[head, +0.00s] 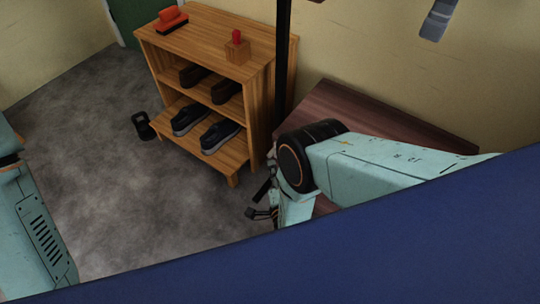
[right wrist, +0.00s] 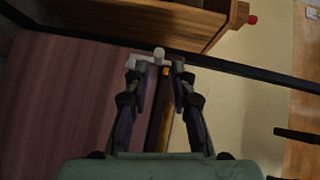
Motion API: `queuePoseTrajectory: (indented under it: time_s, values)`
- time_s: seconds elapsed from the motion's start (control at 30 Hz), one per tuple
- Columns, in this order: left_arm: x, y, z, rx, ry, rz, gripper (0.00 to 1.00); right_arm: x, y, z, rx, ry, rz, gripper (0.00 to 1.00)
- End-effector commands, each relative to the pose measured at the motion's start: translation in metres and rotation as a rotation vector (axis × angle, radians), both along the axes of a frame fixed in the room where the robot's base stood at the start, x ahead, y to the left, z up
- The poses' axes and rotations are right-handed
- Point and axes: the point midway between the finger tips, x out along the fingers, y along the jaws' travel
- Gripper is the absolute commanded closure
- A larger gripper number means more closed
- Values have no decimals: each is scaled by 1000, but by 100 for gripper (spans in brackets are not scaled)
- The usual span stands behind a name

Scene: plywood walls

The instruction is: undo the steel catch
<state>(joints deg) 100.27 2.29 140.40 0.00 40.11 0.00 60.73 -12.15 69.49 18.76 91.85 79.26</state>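The steel catch (right wrist: 158,57) is a small pale grey piece with a rounded knob. In the right wrist view it shows at the edge of a reddish-brown wooden top (right wrist: 60,85). My right gripper (right wrist: 156,78) is open, with a gap between its fingers; the catch shows at and just beyond the fingertips. I cannot tell whether they touch it. In the head view my right gripper (head: 262,202) is mostly behind my own arm, and the catch is hidden. My left arm shows at the left edge; its gripper is out of view.
A wooden shoe rack (head: 205,85) with several shoes stands beside the wooden top. On the rack are a red-orange brush (head: 170,20) and a block with a red peg (head: 237,48). A dark post (head: 283,60) rises close by. A black kettlebell-like object (head: 143,126) sits on the open floor.

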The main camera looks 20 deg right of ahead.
Motion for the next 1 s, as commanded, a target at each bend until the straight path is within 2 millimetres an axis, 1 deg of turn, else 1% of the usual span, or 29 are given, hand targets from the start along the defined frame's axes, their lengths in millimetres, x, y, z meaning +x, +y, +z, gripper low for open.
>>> queuePoseTrajectory:
  time_s: [0.03,0.3,0.5,0.7,0.93,1.0]
  values:
    - [0,0,-5,0,0,0,63,6,-2,-2,0,-3,-1,76]
    - [0,0,-29,0,0,0,63,45,-9,-8,-3,-3,0,76]
    - [0,0,-39,0,0,0,63,66,-11,-10,-4,0,0,76]
    - [0,0,-42,0,0,0,63,74,-12,-10,-4,2,-1,76]
    - [0,0,-41,0,0,0,63,75,-12,-9,-4,2,-1,76]
    - [0,0,-41,0,0,0,63,75,-12,-9,-4,2,0,81]
